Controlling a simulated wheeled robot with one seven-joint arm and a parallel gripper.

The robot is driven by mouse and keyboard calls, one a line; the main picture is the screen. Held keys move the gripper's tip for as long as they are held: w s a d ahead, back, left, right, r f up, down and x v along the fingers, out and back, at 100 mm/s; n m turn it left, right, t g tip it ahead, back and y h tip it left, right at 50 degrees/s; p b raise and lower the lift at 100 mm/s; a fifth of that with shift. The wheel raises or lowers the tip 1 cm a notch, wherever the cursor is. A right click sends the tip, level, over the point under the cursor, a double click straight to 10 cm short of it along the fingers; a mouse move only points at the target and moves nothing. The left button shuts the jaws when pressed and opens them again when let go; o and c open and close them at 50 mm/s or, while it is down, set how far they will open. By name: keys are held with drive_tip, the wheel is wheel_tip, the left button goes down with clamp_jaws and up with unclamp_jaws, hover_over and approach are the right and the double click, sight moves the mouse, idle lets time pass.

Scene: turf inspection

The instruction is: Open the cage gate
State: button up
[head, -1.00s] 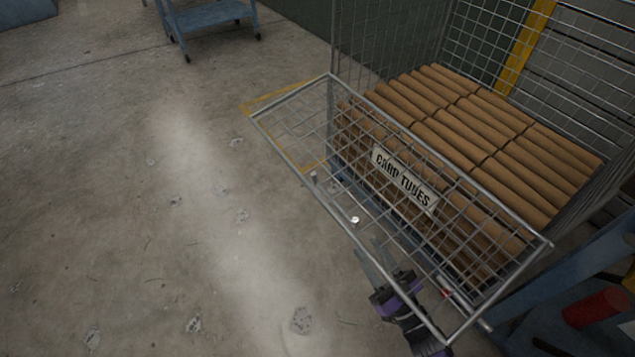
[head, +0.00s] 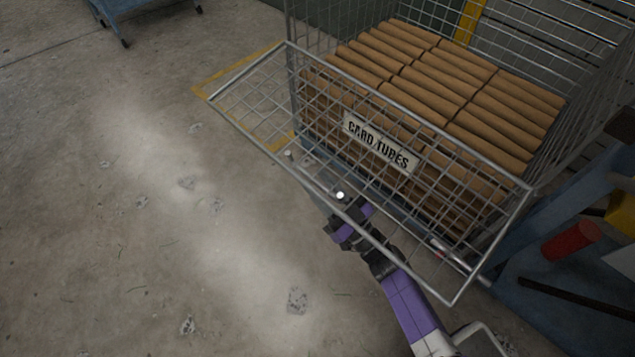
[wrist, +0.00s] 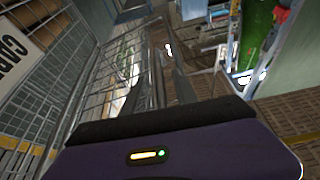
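The wire cage (head: 578,135) holds stacked brown card tubes (head: 440,85). Its wire mesh gate (head: 250,105) slants out from the cage front, towards the lower left. A white "CARD TUBES" sign (head: 380,141) shows at the front; part of it also shows in the wrist view (wrist: 14,50). My gripper (head: 328,193) is at the gate's outer long rail, partly behind the mesh in the head view. In the wrist view my gripper (wrist: 158,92) has its two fingers apart, with gate wires close by. I cannot tell whether the fingers touch the rail.
A blue wheeled cart (head: 150,15) stands at the top left. A blue frame (head: 560,215) with a red cylinder (head: 571,241) is close on the right of the cage. Yellow lines (head: 235,70) mark the floor. The concrete floor on the left is clear.

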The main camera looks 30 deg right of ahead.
drive_tip(key=shift+w+a+r, duration=0.1)
drive_tip(key=shift+w+r, duration=0.05)
drive_tip(key=shift+w, duration=0.15)
clamp_jaws()
drive_tip(key=shift+s, duration=0.1)
idle(1.2)
